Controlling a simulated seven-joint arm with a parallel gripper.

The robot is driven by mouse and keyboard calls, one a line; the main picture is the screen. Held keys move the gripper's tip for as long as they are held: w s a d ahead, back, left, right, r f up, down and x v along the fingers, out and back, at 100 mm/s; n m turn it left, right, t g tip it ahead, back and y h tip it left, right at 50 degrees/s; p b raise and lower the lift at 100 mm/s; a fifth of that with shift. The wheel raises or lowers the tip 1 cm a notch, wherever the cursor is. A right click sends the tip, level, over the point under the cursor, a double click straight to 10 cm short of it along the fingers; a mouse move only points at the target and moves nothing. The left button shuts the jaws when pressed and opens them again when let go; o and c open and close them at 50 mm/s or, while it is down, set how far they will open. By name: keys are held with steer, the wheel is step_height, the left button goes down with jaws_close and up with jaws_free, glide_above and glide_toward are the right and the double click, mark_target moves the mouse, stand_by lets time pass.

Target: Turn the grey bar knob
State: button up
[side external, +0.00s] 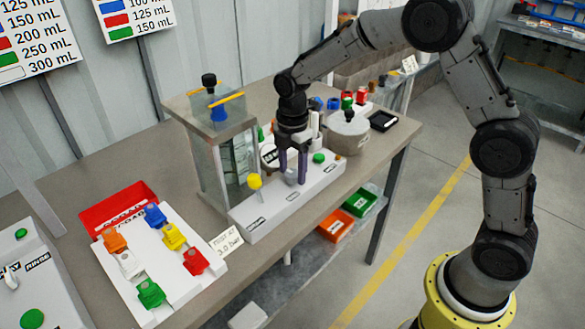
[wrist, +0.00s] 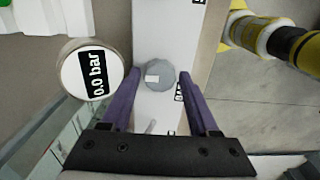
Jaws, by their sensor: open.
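The grey knob (wrist: 160,75) is round with a small white mark on top, and it sits on a white panel. In the side view the grey knob (side external: 291,176) is partly hidden by my fingers. My gripper (side external: 293,178) points down over the panel with its purple fingers open. In the wrist view my gripper (wrist: 161,84) has one finger on either side of the knob, with visible gaps. A round gauge (wrist: 91,72) beside the panel reads 0.0 bar.
The white panel (side external: 246,224) also carries a yellow knob (side external: 254,181) and a green button (side external: 319,157). A clear tank (side external: 208,165) stands left of my gripper, and a grey round vessel (side external: 347,133) stands to the right. A valve board (side external: 207,283) lies at the front left.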

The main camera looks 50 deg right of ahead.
jaws_close()
stand_by(0.3)
